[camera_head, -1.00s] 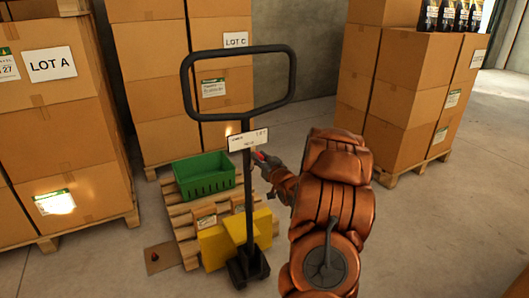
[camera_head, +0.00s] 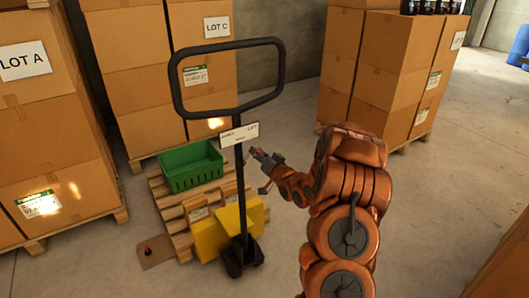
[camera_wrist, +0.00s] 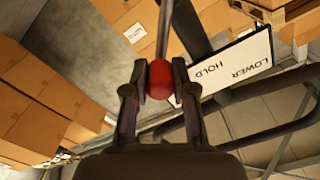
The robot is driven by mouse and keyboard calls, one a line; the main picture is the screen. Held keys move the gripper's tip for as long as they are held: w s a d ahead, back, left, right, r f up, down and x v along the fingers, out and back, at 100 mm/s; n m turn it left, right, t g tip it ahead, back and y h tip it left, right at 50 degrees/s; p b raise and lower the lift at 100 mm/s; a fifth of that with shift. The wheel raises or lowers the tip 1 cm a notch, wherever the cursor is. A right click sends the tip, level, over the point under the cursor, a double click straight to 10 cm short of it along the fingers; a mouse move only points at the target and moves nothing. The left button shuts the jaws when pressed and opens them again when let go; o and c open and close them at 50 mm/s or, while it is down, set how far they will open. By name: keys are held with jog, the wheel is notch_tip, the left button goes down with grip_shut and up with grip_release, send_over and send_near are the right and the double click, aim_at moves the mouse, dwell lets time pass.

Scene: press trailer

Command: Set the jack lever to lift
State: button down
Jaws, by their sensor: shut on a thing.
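The pallet jack has a black loop handle (camera_head: 230,44) on a black post (camera_head: 241,190) and a yellow body (camera_head: 209,241). A white label (camera_head: 240,134) sits below the loop; in the wrist view it (camera_wrist: 232,68) reads LOWER and HOLD, its remaining part hidden or out of frame. The jack lever is a thin metal rod (camera_wrist: 164,38) ending in a red knob (camera_wrist: 158,81). My gripper (camera_head: 256,154), right of the post just below the label, is shut on the red knob, one finger on each side in the wrist view.
A green crate (camera_head: 190,181) and cartons sit on a wooden pallet (camera_head: 164,203) behind the jack. Stacked boxes stand at left (camera_head: 55,150), back (camera_head: 140,70) and right (camera_head: 375,65). Open concrete floor (camera_head: 440,190) lies to the right.

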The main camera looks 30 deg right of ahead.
jog(key=c, duration=0.9)
grip_release()
jog(key=s, duration=1.2)
jog(key=shift+f, duration=0.1)
jog(key=shift+w, duration=0.1)
